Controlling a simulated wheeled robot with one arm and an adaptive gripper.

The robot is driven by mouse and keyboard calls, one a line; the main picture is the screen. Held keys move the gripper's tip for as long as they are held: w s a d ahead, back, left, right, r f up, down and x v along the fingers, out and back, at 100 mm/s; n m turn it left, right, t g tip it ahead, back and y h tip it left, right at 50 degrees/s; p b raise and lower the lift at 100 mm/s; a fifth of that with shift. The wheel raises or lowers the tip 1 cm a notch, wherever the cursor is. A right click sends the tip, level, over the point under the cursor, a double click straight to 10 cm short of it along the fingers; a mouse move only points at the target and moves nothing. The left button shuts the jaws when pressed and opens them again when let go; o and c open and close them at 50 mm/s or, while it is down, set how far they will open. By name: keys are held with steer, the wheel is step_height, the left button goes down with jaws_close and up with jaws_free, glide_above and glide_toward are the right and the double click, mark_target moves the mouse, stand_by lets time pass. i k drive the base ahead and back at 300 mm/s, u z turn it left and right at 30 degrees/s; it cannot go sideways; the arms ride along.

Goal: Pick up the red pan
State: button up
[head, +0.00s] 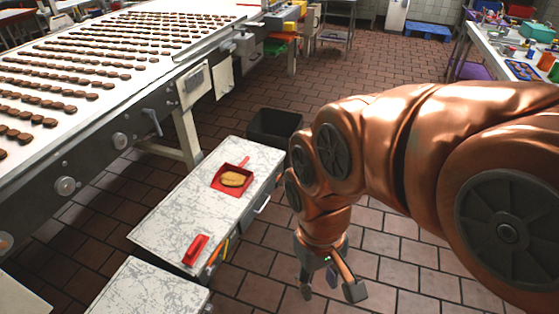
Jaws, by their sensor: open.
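The red pan (231,192) lies flat on the worn white top of a low cabinet, left of centre in the head view. It is squarish, and its short red handle points toward the far end of the cabinet. A tan, oval item (232,179) rests in it. My gripper (331,290) hangs at the bottom of the view, to the right of the cabinet and in front of the pan. Its fingers are spread and empty, over the tiled floor.
A second red object (196,249) lies on the near end of the white cabinet top (168,222). A dark bin (274,126) stands behind the cabinet. A conveyor (120,90) with rows of brown biscuits runs along the left. A cluttered table (482,40) stands at far right.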

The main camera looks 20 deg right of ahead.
mark_target(233, 181)
steer(key=z, duration=0.7)
steer(key=i, duration=1.8)
steer(key=u, duration=1.2)
steer(key=i, duration=0.45)
steer(key=u, duration=0.4)
